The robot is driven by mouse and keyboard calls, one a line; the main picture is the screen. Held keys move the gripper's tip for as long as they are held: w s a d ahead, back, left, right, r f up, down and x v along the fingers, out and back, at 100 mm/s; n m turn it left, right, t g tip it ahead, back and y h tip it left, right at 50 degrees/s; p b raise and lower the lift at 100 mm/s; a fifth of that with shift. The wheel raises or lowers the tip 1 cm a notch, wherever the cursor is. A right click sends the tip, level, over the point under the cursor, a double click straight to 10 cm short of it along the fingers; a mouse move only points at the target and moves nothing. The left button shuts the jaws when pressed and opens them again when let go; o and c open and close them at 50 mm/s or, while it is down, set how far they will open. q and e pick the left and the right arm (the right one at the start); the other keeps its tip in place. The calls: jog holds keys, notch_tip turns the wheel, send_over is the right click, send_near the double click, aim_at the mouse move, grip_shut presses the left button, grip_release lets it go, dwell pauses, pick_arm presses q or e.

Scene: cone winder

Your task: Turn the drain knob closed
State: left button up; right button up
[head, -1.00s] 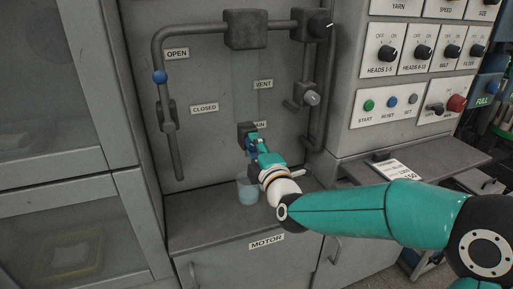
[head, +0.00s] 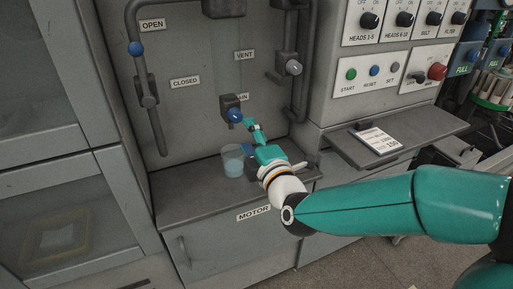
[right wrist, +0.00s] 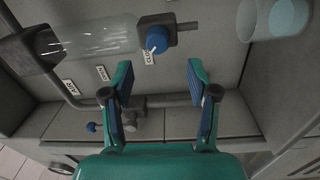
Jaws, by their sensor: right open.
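The blue drain knob (head: 235,115) sits on a dark block low on the grey panel, left of a partly hidden label. In the right wrist view the knob (right wrist: 157,37) shows a white mark on its face, beyond the fingertips. My right gripper (head: 248,137) is just below and to the right of the knob in the head view, apart from it. In the right wrist view its two fingers (right wrist: 160,70) are spread with nothing between them. My left gripper is not in view.
A clear cup (head: 233,164) with bluish liquid stands on the ledge below the knob, close to my right gripper. A dark pipe with a blue ball (head: 136,48) runs at left. A grey shelf (head: 423,138) with a card juts out at right.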

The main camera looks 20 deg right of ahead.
jog(key=s, duration=0.4)
jog(key=shift+s+f, duration=0.15)
jog(key=shift+s, duration=0.05)
